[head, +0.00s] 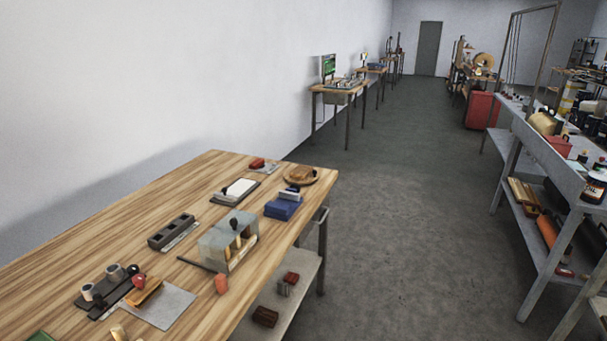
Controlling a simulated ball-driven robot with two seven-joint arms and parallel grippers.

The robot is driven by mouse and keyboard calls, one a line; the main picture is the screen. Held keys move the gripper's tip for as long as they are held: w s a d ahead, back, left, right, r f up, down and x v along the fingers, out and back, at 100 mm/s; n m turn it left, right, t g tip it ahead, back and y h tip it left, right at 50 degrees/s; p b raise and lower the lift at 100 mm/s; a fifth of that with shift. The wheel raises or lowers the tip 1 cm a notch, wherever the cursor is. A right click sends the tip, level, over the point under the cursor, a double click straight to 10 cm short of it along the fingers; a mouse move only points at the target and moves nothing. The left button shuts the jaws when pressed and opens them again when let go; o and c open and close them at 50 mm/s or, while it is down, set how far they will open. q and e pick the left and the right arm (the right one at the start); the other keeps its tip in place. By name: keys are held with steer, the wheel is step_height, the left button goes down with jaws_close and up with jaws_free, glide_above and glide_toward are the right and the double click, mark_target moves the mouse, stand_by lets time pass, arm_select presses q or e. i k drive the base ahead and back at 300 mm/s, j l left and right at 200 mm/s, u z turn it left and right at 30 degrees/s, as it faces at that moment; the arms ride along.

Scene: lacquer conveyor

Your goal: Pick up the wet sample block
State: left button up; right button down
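Several small blocks are in view in the head view, and I cannot tell which one is the wet sample block. A red block (257,163) lies on a small grey plate at the far end of the wooden table (110,235). A brown block (301,173) sits on a round wooden board near the far right corner. An orange-tan block (146,291) lies tilted by a grey sheet (172,308) at the front. Wetness does not show clearly on any of them. Neither of my grippers is in view.
The lower shelf (300,268) holds small items. Open floor (400,240) lies between the table and a grey shelf bench (545,150).

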mark_target(301, 172)
steer(key=i+l+u, duration=0.1)
steer(key=i+l, duration=0.3)
steer(key=i+l+u, duration=0.1)
steer(key=i+l, duration=0.25)
steer(key=l, duration=0.15)
steer(key=i+l, duration=0.35)
steer(key=l+u, duration=0.05)
steer(key=l, duration=0.05)
